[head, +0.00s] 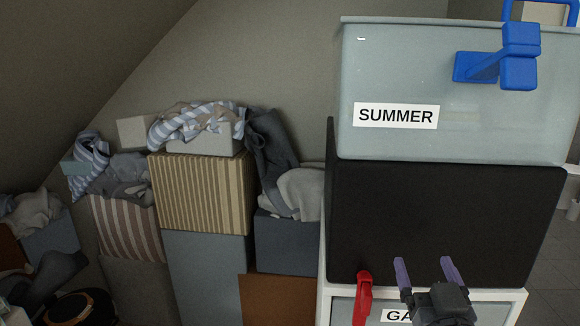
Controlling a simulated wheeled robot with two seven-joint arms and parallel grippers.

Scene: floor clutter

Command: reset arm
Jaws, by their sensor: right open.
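My right gripper (428,273) shows at the bottom right, with its two purple fingers apart and nothing between them. It is in front of the lower part of a black box (440,220) and partly covers the label on the bin below. I cannot tell whether it touches either one. My left gripper is not in view.
A translucent bin (390,75) labelled SUMMER, with a blue latch (518,57), stands on the black box. Below is a labelled bin (345,308) with a red latch (362,297). Left are stacked boxes, including a striped box (203,195), with clothes (195,124) on top.

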